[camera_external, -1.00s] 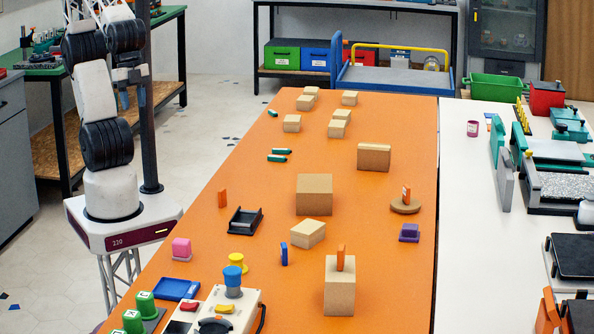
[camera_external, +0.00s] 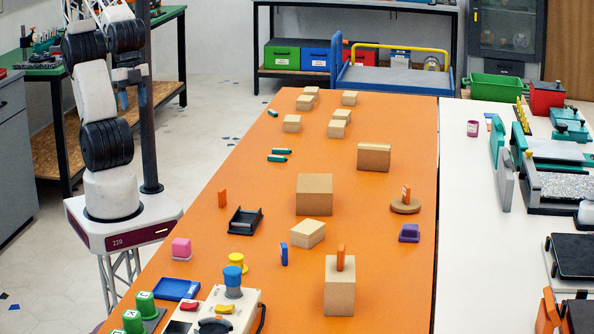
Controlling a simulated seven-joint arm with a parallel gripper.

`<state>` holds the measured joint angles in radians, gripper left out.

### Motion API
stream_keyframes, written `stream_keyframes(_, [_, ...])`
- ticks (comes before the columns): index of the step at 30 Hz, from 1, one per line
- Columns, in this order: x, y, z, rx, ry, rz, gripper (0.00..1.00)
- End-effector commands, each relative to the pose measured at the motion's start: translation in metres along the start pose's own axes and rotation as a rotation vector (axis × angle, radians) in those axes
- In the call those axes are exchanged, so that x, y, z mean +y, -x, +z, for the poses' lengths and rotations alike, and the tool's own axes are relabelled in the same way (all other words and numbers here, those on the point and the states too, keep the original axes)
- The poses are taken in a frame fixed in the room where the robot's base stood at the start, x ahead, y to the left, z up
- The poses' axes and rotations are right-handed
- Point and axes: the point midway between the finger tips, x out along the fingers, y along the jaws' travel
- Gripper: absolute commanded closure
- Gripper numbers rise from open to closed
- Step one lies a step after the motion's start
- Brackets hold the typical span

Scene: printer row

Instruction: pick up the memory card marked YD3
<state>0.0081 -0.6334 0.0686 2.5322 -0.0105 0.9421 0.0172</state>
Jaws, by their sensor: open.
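Several small upright cards stand on the orange table, and no marking on them is legible, so I cannot tell which is YD3. One orange card (camera_external: 222,198) stands at the left edge. Another orange card (camera_external: 406,192) stands on a round cork disc (camera_external: 404,207) at the right. A third orange card (camera_external: 340,258) stands on or behind a tan box (camera_external: 339,293) at the front. A blue card (camera_external: 284,254) stands near the middle. My gripper (camera_external: 134,98) hangs beside my arm at the left, open and empty, away from the table and all the cards.
Tan blocks (camera_external: 314,194) of several sizes stand along the table. A black tray (camera_external: 245,221), a pink block (camera_external: 181,248), a purple block (camera_external: 409,233) and a control box (camera_external: 243,299) also stand there. The right front of the orange table is clear.

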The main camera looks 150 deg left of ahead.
Motion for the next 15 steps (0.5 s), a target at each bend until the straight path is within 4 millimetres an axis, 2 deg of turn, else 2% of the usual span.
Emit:
stream_keyframes(9, [0.000, -0.001, -0.001, -0.002, 0.005, 0.003, 0.55])
stream_keyframes(15, [0.004, -0.007, -0.010, -0.022, 0.065, 0.046, 0.55])
